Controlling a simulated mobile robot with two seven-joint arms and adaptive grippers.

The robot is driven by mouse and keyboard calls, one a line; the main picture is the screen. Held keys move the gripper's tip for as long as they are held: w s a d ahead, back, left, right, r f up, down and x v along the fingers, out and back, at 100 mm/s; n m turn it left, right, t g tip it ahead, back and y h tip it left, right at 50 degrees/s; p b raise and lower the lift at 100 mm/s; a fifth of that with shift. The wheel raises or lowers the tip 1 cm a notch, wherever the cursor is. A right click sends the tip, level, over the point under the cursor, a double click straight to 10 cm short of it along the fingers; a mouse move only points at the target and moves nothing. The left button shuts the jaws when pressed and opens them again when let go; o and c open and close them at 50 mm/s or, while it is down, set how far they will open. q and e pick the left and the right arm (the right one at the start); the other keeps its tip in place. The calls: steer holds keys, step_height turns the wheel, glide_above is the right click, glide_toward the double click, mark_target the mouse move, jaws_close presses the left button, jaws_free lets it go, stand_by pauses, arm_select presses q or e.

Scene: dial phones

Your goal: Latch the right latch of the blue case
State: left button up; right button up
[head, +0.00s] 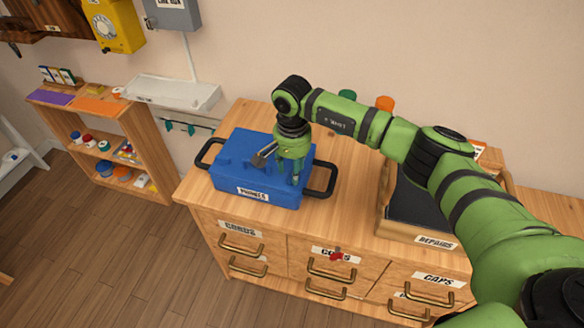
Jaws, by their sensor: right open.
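The blue case (237,181) sits shut on top of the wooden cabinet, with a label on its front reading "PHONES" and a black handle at each side. My right gripper (295,180) points down over the right part of the case, close to its front right edge. Its fingers are green and apart, and I see nothing between them. The right latch is not clear, as the gripper covers that area. I cannot tell whether the fingers touch the case. A small grey and dark piece (263,156) shows just left of the gripper above the lid. My left gripper is not in view.
A dark tray labelled "REPAIRS" (412,208) stands on the cabinet (345,205) right of the case. My right arm passes above it. A low shelf (150,130) with small items stands left. Yellow dial phone (113,25) hangs on the wall.

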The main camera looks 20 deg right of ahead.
steer(key=shift+f, duration=0.95)
jaws_close()
steer(key=shift+a, duration=0.1)
